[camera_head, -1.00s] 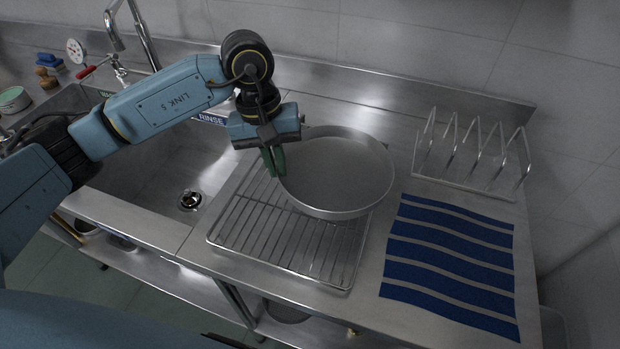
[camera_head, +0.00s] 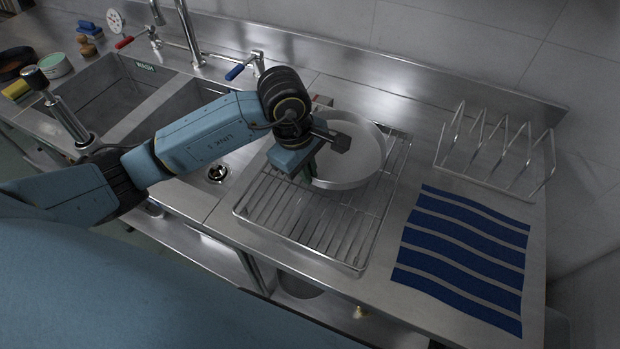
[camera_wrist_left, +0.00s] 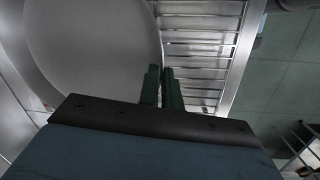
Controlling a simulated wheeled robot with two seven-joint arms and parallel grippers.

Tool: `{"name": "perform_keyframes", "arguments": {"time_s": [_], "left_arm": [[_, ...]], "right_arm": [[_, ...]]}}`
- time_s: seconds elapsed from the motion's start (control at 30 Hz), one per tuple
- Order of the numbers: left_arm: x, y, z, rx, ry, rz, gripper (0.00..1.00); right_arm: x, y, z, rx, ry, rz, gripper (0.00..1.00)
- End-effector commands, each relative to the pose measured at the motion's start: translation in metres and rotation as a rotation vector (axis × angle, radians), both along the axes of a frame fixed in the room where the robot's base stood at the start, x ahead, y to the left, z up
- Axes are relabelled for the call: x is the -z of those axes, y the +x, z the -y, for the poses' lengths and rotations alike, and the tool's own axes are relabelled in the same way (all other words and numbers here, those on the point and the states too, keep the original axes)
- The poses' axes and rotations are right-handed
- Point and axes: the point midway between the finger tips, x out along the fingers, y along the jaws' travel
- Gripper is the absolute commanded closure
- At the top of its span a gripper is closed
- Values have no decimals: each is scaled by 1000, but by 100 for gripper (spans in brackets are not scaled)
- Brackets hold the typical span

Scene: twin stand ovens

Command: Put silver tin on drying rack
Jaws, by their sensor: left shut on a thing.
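The silver tin (camera_head: 352,160) is a wide, round, shallow pan over the back part of a flat wire drying rack (camera_head: 318,232). It looks about level; whether its base touches the wires is hard to tell. My left gripper (camera_head: 312,174) is shut on the tin's near-left rim, and the wrist hides part of the tin. In the left wrist view the green fingers (camera_wrist_left: 164,88) are close together at the rim of the tin (camera_wrist_left: 95,45), with rack bars (camera_wrist_left: 200,40) beside it. My right gripper is not in view.
An upright wire rack with slots (camera_head: 495,160) stands empty at the back right. A blue-striped cloth (camera_head: 465,255) lies on the steel counter in front of it. Sink basins (camera_head: 190,110) and taps with a blue lever (camera_head: 236,72) are at the left. A steel wall runs behind.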

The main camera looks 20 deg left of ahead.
Motion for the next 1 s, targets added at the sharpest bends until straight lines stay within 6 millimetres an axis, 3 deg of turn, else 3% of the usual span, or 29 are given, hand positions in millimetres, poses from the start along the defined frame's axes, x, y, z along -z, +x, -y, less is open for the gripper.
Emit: {"name": "perform_keyframes", "arguments": {"time_s": [0.3, 0.67, 0.7, 0.83, 1.0], "left_arm": [[36, 0, 0, 1, -1, 0, 100], [42, 1, 0, 1, 0, 3, 100], [42, 0, 0, 2, 1, 2, 92], [41, 0, 0, 2, 0, 1, 75], [41, 0, 0, 2, 0, 1, 73]], "right_arm": [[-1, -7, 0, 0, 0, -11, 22], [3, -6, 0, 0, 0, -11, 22], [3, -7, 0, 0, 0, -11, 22], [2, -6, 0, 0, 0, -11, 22], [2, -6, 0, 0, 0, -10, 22]]}}
